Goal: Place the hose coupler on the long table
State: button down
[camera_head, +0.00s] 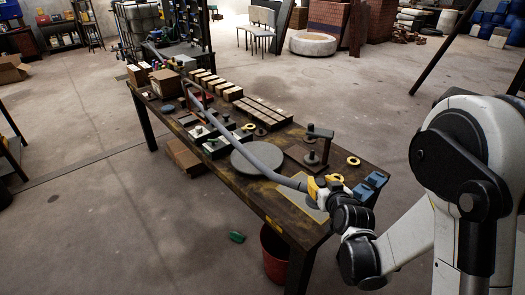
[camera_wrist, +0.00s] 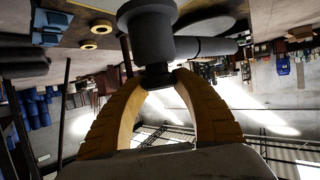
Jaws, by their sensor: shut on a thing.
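My gripper (camera_head: 318,188) is at the near right end of the long table (camera_head: 262,196). In the wrist view its two yellow fingers (camera_wrist: 158,80) close on the narrow end of a dark grey hose coupler (camera_wrist: 148,38). A grey hose (camera_head: 236,143) runs from the coupler, arching over the table to its far left end. In the head view the coupler is small and mostly hidden by the fingers. It appears over a yellow-edged grey plate (camera_head: 291,204); I cannot tell the gap between them.
On the table are a round grey disc (camera_head: 257,160), a dark stand (camera_head: 318,146), yellow rings (camera_head: 353,161), blue blocks (camera_head: 370,185) and rows of tan blocks (camera_head: 263,110). A red bin (camera_head: 274,262) stands beneath the near end. A green piece (camera_head: 237,237) lies on the floor.

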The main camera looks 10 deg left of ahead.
jog(key=w+a+f+b, duration=0.2)
jog(key=w+f, duration=0.1)
jog(key=w+a+f+b, duration=0.2)
jog(key=w+a+f, duration=0.1)
jog(key=f, duration=0.1)
jog(key=w+a+f+b, duration=0.2)
jog(key=w+f, duration=0.1)
jog(key=f, duration=0.1)
jog(key=shift+a+f+b, duration=0.15)
jog(key=shift+a+b, duration=0.05)
jog(key=shift+b, duration=0.1)
jog(key=shift+r, duration=0.2)
jog(key=shift+f, duration=0.2)
jog(key=c, duration=1)
grip_release()
jog(key=shift+o, duration=0.2)
jog(key=shift+r, duration=0.15)
